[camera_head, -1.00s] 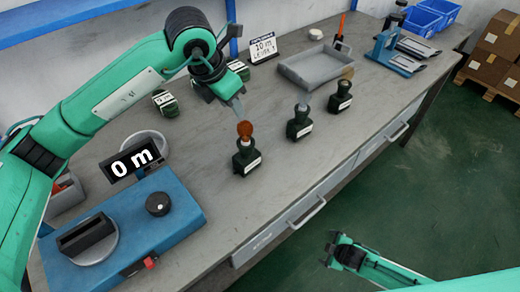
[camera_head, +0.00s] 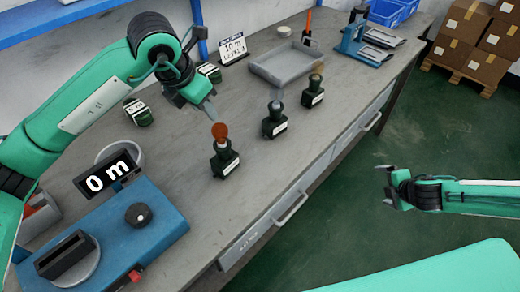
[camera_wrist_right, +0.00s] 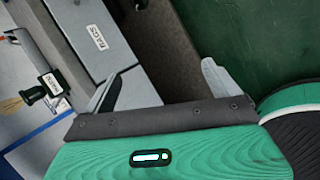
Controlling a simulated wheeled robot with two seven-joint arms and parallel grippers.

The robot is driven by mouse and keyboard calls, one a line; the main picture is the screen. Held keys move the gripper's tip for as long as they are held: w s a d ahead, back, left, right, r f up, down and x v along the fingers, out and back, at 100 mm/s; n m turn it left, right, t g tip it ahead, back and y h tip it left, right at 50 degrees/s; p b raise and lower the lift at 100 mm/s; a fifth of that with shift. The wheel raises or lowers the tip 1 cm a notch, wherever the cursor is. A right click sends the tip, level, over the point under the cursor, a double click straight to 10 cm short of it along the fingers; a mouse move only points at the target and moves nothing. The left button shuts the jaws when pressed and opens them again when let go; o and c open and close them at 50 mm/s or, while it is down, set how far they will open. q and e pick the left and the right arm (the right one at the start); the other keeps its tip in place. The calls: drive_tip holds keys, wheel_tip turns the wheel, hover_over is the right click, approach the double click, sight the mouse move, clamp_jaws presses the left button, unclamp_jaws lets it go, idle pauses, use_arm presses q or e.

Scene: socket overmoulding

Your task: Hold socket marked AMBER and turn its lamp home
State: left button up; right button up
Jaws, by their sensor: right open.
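A dark socket (camera_head: 225,161) with an orange-brown lamp (camera_head: 220,131) stands upright on the bench; its label is too small to read. A socket (camera_head: 274,124) with a grey lamp and another socket (camera_head: 313,94) with a dark lamp stand further back to the right. My left gripper (camera_head: 211,112) points down just above the orange-brown lamp. Its fingers show nearly edge-on, so their gap is unclear. My right gripper (camera_head: 384,186) is out over the floor, right of the bench. The right wrist view shows its two fingers (camera_wrist_right: 160,86) spread with nothing between them.
A blue machine (camera_head: 125,235) with a "0 m" display (camera_head: 106,175) fills the bench's near left. A grey tray (camera_head: 287,68) and a "10 m" sign (camera_head: 233,47) stand at the back. A drawer handle (camera_head: 291,209) juts from the front.

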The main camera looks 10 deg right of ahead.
drive_tip(key=w+a+r+m+y, duration=0.2)
drive_tip(key=a+m, duration=0.3)
drive_tip(key=a, duration=0.4)
drive_tip(key=w+a+r+m+y, duration=0.3)
drive_tip(key=a+r+m+y, duration=0.2)
drive_tip(key=a, duration=0.4)
drive_tip(key=w+a+r+m+y, duration=0.3)
drive_tip(key=a+m, duration=0.4)
drive_tip(key=a, duration=0.3)
drive_tip(key=shift+w+r+y, duration=0.2)
drive_tip(key=shift+y, duration=0.2)
drive_tip(key=w+a+r+m+t+y, duration=0.3)
drive_tip(key=a+r+m, duration=0.2)
drive_tip(key=a+m, duration=0.45)
drive_tip(key=m+t+h, duration=0.2)
drive_tip(key=m+t, duration=0.1)
drive_tip(key=m, duration=1.8)
approach(220, 157)
drive_tip(key=w+a+r, duration=0.2)
drive_tip(key=w+r, duration=0.3)
wheel_tip(220, 157, down, 7)
drive_tip(key=shift+s+d+r, duration=0.1)
drive_tip(key=shift+s+r, duration=0.1)
drive_tip(key=shift+r, duration=0.05)
drive_tip(key=shift+f, duration=0.85)
drive_tip(key=x, duration=0.7)
drive_tip(key=shift+w, duration=0.25)
